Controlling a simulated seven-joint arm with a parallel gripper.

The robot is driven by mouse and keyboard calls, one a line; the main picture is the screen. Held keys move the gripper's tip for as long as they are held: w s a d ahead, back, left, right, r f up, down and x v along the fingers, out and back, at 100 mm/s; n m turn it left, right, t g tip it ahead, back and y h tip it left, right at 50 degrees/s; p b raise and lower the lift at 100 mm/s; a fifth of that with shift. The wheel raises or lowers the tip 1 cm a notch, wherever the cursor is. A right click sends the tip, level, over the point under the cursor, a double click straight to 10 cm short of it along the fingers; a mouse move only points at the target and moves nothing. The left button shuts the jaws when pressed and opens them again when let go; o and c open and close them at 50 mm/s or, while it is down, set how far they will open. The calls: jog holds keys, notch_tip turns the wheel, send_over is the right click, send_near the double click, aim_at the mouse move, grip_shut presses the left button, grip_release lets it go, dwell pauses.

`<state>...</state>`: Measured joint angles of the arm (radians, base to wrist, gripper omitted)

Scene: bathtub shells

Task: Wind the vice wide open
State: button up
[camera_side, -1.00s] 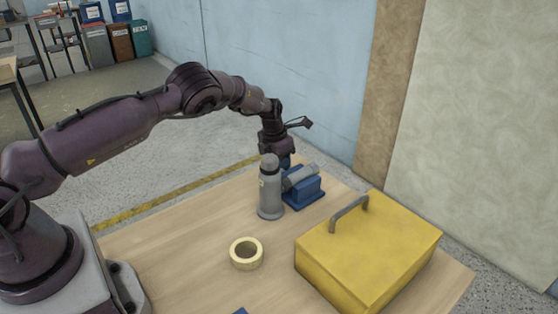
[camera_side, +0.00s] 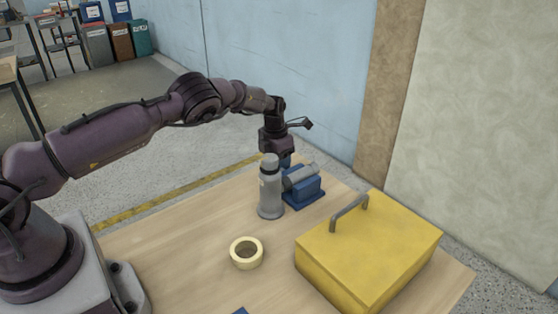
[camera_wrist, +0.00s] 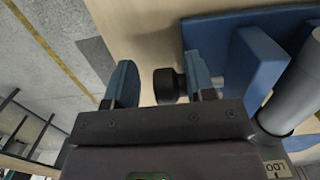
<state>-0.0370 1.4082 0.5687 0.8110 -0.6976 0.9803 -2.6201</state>
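The blue vice (camera_side: 306,190) stands at the far edge of the table, with a grey cylinder (camera_side: 301,176) lying at its top. In the wrist view, its blue jaw block (camera_wrist: 256,66) is at upper right, and a black round knob (camera_wrist: 168,86) sticks out to the left. My gripper (camera_wrist: 160,84) is open. The knob lies between its blue-tipped fingers, close to the right one, with a clear gap to the left one. Contact cannot be told. In the side view, the fingertips are hidden behind the grey flask.
The grey flask (camera_side: 270,192) stands upright just in front of the vice. A yellow toolbox (camera_side: 375,250) with a raised handle is at right. A cream tape roll (camera_side: 246,262) lies nearer the camera. The table's (camera_side: 180,250) left part is bare.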

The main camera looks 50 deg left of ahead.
jog(key=shift+d, duration=0.1)
jog(key=shift+r, duration=0.25)
notch_tip(320, 180, up, 12)
jog(key=s, duration=0.1)
jog(key=shift+r, duration=0.2)
jog(key=shift+s, duration=0.1)
